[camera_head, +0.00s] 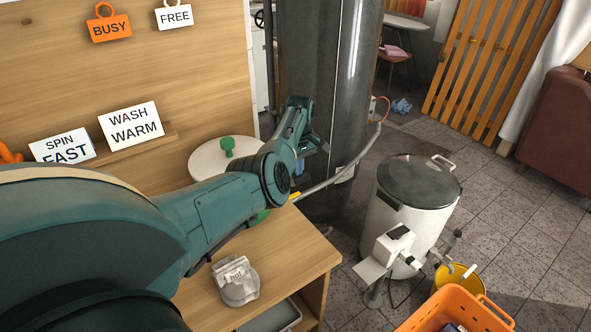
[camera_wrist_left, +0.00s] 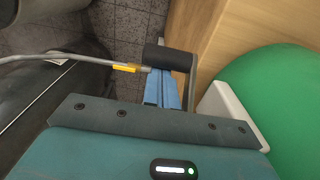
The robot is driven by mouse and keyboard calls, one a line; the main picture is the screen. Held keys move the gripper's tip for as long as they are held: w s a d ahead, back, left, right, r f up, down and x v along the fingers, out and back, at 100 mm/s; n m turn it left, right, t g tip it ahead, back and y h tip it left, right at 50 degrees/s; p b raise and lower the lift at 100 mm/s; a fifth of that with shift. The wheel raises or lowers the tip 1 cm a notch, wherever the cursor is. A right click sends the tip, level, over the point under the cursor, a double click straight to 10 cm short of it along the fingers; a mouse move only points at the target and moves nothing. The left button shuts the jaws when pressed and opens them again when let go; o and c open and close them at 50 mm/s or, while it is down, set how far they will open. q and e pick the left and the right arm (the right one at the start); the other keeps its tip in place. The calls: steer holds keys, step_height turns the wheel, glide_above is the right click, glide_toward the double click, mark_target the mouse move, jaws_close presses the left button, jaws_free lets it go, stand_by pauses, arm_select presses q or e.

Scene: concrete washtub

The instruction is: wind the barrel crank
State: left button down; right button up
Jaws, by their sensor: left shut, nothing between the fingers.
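The barrel is mostly hidden behind my left arm in the head view: its white round lid (camera_head: 208,160) with a green knob and a sliver of green body show. In the left wrist view, its large green curved body (camera_wrist_left: 275,100) fills the right side. The crank there has a black cylindrical grip (camera_wrist_left: 169,59) on a grey metal arm. My left gripper (camera_head: 299,166) hangs beside the barrel, past the cabinet edge. Its blue fingers (camera_wrist_left: 163,92) are shut and empty, just by the black grip; whether they touch cannot be told. My right gripper is not in view.
A grey hose with a yellow band (camera_head: 295,196) passes close to the fingers. A tall dark cylinder (camera_head: 320,80) stands behind. A white drum with dark lid (camera_head: 385,215) and an orange crate (camera_head: 420,318) stand right.

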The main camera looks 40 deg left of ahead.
arm_select(q)
steer(key=d+r+h+p, duration=0.1)
steer(key=p, duration=0.2)
steer(key=shift+s+r, duration=0.15)
steer(key=shift+r, duration=0.1)
steer(key=shift+d+r+p, duration=0.25)
steer(key=shift+r+p, duration=0.05)
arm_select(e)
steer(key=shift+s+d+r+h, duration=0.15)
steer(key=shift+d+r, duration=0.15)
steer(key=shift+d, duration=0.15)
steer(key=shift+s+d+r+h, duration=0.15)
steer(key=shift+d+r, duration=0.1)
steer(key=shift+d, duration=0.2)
arm_select(q)
steer(key=shift+f, duration=0.1)
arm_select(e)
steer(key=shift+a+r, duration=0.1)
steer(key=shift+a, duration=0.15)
